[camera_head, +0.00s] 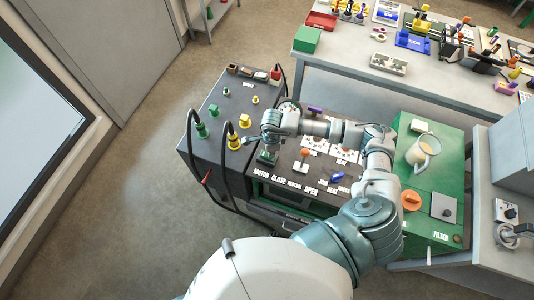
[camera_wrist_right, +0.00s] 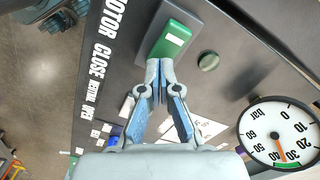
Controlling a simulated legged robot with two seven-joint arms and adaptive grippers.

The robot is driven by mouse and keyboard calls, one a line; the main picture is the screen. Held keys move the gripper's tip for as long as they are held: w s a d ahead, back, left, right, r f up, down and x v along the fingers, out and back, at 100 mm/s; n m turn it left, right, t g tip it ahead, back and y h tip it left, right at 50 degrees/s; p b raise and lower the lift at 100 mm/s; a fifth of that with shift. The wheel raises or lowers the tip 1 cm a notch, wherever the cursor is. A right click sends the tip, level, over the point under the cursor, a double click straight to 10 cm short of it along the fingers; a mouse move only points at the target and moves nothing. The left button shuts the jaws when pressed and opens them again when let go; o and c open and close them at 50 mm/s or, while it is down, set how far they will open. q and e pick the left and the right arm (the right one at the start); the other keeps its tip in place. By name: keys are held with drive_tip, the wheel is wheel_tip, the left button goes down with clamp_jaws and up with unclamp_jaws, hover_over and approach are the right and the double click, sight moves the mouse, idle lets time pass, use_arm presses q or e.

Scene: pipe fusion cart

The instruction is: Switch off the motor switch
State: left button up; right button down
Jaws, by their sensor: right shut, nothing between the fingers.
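The motor switch is a green block with a pale marking on a grey base (camera_wrist_right: 172,42), near the "MOTOR" label on the cart's dark panel. In the head view the green switch (camera_head: 267,158) shows at the panel's left side, partly covered by my right gripper (camera_head: 268,146). In the wrist view my right gripper (camera_wrist_right: 158,66) is shut and empty, its fingertips at the lower edge of the green block. Whether they touch it I cannot tell. The switch's on or off position is not clear. My left gripper is not in view.
A round green knob (camera_wrist_right: 208,61) and a pressure gauge (camera_wrist_right: 277,133) are beside the switch. Black cables with green (camera_head: 201,130) and yellow (camera_head: 232,141) plugs rise at the cart's left. An orange-topped lever (camera_head: 303,156) stands right of the switch.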

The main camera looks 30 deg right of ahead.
drive_tip(key=shift+r+p, duration=1.6)
drive_tip(key=shift+r, duration=1.45)
